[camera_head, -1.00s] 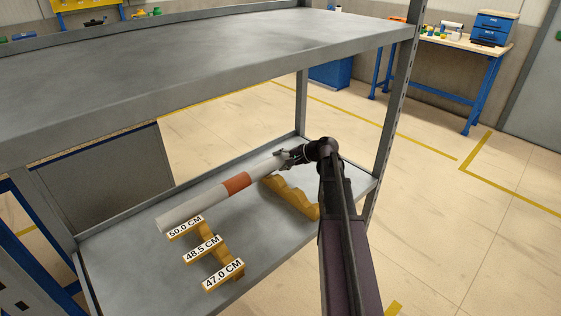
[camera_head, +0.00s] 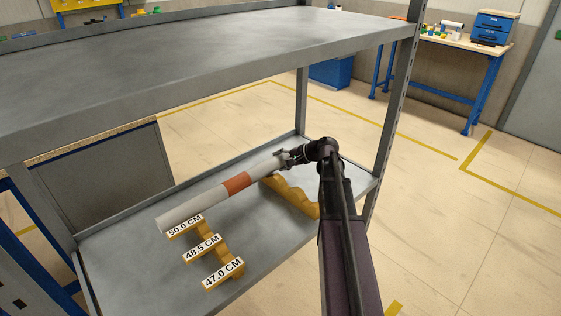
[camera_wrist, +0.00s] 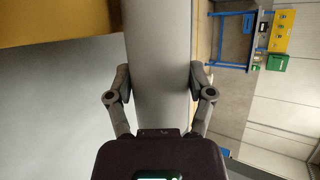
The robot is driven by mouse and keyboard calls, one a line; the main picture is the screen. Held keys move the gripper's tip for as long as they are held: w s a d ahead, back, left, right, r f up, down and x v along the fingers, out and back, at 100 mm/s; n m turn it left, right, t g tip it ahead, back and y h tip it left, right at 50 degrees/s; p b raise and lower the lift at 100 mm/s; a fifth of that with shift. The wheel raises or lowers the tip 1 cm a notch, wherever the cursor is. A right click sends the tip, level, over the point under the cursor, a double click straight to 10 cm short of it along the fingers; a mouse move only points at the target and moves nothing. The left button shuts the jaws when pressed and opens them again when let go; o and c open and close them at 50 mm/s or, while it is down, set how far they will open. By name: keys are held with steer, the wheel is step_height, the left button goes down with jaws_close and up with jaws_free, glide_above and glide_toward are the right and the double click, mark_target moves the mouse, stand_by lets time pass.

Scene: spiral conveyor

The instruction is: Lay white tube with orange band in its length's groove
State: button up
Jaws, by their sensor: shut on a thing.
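The white tube with the orange band (camera_head: 203,205) lies lengthwise over the lower shelf, at the far end of the two wooden racks. My gripper (camera_head: 285,157) is shut on its right end; in the wrist view the fingers (camera_wrist: 160,80) press on both sides of the tube (camera_wrist: 158,40). The labelled rack (camera_head: 213,249) carries signs for 50.0, 48.5 and 47.0 cm. The tube's left end is by the 50.0 cm sign (camera_head: 185,227). The notched rack (camera_head: 292,196) is under or beside its right part. I cannot tell whether the tube touches the grooves.
The lower shelf (camera_head: 130,262) is bare around the racks. An upper shelf (camera_head: 200,60) hangs above it, with a grey upright post (camera_head: 394,100) at the right. A blue workbench (camera_head: 450,45) stands far off.

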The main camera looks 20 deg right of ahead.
mark_target(275, 166)
steer(key=shift+f+b, duration=0.45)
steer(key=shift+f, duration=0.05)
steer(key=o, duration=1.2)
steer(key=shift+o, duration=0.2)
steer(key=shift+r, duration=0.1)
steer(key=shift+s+r+p, duration=0.5)
steer(key=shift+p, duration=0.4)
steer(key=s+r+p, duration=0.1)
steer(key=s+a+r+n+g+p, duration=0.1)
steer(key=p, duration=0.1)
steer(key=s+r+n+g+h+p, duration=0.1)
steer(key=s+p, duration=0.1)
steer(key=shift+a+r, duration=0.1)
steer(key=shift+a, duration=0.1)
steer(key=s+a+r+n+g+h+p, duration=0.3)
steer(key=s+a+r+n+p, duration=0.1)
steer(key=s+a+p, duration=0.4)
steer(key=s+a+r+n+g+h+p, duration=0.3)
steer(key=s+a+r+n+h+p, duration=0.1)
steer(key=s+a+p, duration=0.4)
steer(key=shift+s+a+r+n, duration=0.45)
steer(key=shift+a+r+n, duration=0.05)
steer(key=shift+a+n, duration=0.5)
